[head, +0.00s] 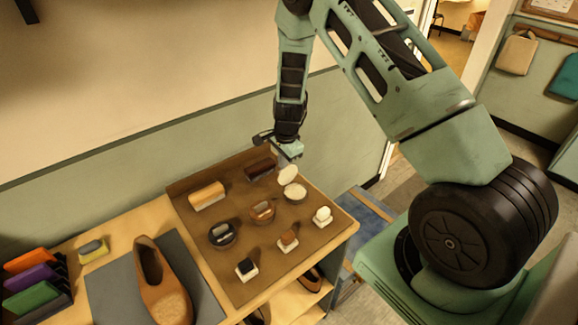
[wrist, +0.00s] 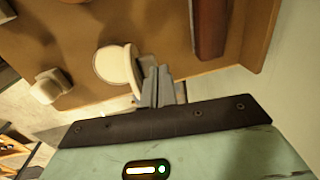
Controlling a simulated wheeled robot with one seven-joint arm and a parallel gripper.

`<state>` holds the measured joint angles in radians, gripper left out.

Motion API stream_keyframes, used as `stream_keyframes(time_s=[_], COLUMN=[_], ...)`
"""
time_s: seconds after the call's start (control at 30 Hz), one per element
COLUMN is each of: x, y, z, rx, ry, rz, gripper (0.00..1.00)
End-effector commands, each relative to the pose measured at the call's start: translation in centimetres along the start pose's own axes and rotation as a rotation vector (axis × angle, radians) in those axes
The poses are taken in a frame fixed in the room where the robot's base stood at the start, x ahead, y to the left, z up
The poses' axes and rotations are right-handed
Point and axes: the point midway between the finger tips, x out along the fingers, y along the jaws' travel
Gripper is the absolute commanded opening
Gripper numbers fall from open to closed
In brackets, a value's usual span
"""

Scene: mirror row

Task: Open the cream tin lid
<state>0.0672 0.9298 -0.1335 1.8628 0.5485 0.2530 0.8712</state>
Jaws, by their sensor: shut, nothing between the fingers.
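The cream tin (head: 296,193) stands at the back right of the brown mat in the head view. Its pale round lid (head: 288,175) is raised and tilted up at the tin's far side. My gripper (head: 287,158) is just behind and above the lid.
A dark red brush (head: 259,169) lies left of my gripper, a wooden brush (head: 206,195) farther left. Brown (head: 262,212) and black (head: 222,235) tins and several small daubers stand nearer. A brown shoe (head: 162,290) rests on a grey mat. A wall rises behind.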

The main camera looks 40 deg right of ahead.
Motion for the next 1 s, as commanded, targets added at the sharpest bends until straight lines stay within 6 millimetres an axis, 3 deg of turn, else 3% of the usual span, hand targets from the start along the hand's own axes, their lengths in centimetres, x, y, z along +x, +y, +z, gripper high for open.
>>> stream_keyframes(time_s=[0.4, 1.0], x=[0.66, 0.64], y=[-1.05, -1.04], z=[0.02, -0.01], rx=[0.0, 0.0], ry=[0.0, 0.0], rz=[0.0, 0.0], gripper=[0.0, 0.0])
